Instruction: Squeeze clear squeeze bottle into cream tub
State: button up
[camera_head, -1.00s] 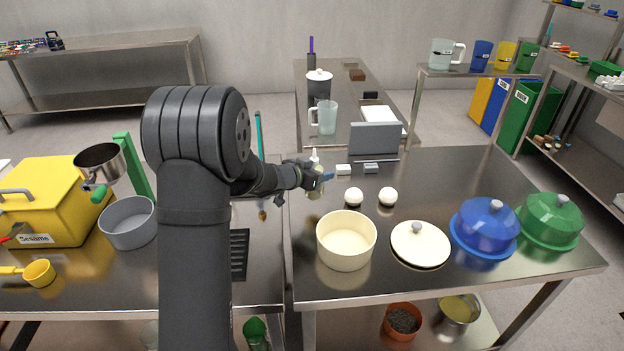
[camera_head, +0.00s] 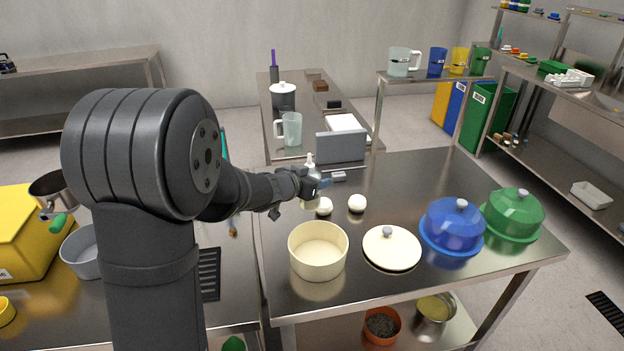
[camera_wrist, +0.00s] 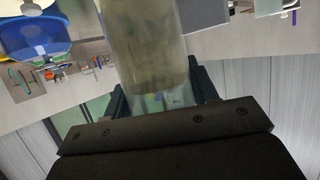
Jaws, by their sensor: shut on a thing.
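The clear squeeze bottle (camera_head: 310,172) is upright in my gripper (camera_head: 318,185), just above the back of the right-hand steel table. In the wrist view the clear bottle (camera_wrist: 152,50) fills the middle, with pale, cloudy contents, and my gripper (camera_wrist: 160,100) is shut around it. The fingertips are mostly hidden by the bottle and the gripper body. The cream tub (camera_head: 318,252) stands open and looks empty near the table's front left. The bottle is behind the tub and apart from it.
A cream lid (camera_head: 391,250) lies right of the tub, then a blue dome (camera_head: 452,226) and a green dome (camera_head: 513,214). A grey upright panel (camera_head: 341,147) stands behind the bottle.

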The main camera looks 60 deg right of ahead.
aim_at(308, 165)
jog(key=shift+s+r+m, duration=0.1)
jog(key=shift+s+m, duration=0.2)
jog(key=shift+s, duration=0.15)
jog(key=shift+s+a+f+m+t+h, duration=0.5)
jog(key=shift+s+a+f+m+t, duration=0.3)
jog(key=shift+s+a+m+t, duration=2.1)
jog(key=w+r+m+h, duration=0.1)
jog(key=m+h, duration=0.1)
jog(key=m, duration=0.3)
jog(key=w+a+r+m+h, duration=0.1)
jog(key=w+r+m+h, duration=0.1)
jog(key=m, duration=0.4)
jog(key=w+r+m+h, duration=0.2)
jog(key=m, duration=0.4)
jog(key=shift+w+a+r, duration=0.1)
jog(key=shift+a+r, duration=0.1)
jog(key=shift+a, duration=0.1)
jog(key=shift+f, duration=2.1)
jog(key=shift+c, duration=0.2)
